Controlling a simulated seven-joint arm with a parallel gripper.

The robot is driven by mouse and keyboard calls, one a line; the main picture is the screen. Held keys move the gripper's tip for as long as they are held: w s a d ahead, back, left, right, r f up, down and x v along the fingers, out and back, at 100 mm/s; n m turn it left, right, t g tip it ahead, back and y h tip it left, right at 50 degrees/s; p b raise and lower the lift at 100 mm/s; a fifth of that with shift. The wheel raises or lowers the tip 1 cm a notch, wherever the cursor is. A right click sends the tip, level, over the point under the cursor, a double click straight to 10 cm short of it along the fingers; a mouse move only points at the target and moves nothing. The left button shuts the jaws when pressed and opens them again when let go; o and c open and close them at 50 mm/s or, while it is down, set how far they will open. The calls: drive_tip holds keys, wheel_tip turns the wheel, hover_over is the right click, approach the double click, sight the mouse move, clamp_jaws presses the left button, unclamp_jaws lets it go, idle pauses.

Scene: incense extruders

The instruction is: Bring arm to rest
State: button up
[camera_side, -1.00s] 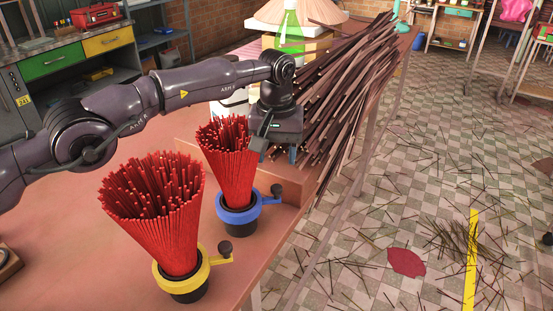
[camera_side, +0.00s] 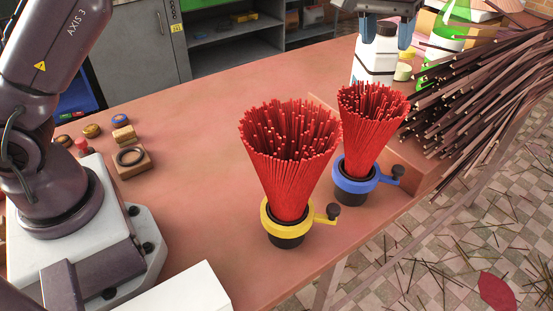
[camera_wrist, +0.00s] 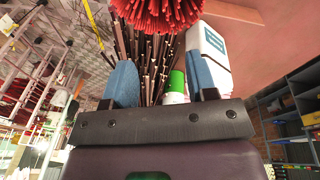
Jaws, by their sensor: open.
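My gripper (camera_side: 385,36) shows at the top edge of the side view, with its blue fingers apart. The white bottle (camera_wrist: 210,50) shows beyond the right finger. Red incense sticks fan upright from a yellow-ringed extruder (camera_side: 275,224) and a blue-ringed extruder (camera_side: 350,182). Both stand on the table, apart from the gripper.
A pile of dark sticks (camera_side: 480,90) overhangs the table's right side. A green bottle (camera_side: 452,30) stands behind it. Small wooden pieces (camera_side: 130,160) lie at left. The table (camera_side: 200,130) is clear between them and the extruders.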

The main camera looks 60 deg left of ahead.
drive_tip(key=s+a+r+m+t, duration=0.1)
drive_tip(key=s+a+r, duration=0.3)
drive_tip(key=s, duration=0.4)
drive_tip(key=s+a+r+t, duration=0.1)
drive_tip(key=s+a+r, duration=0.3)
drive_tip(key=s, duration=0.4)
drive_tip(key=s+a+f+m, duration=0.1)
drive_tip(key=s+a+f, duration=0.1)
drive_tip(key=s, duration=0.6)
drive_tip(key=s+a+f+m+t, duration=0.1)
drive_tip(key=s+f, duration=0.3)
drive_tip(key=s, duration=0.5)
drive_tip(key=shift+a+f+t+y, duration=0.3)
drive_tip(key=shift+a+y, duration=0.1)
drive_tip(key=shift+a, duration=0.3)
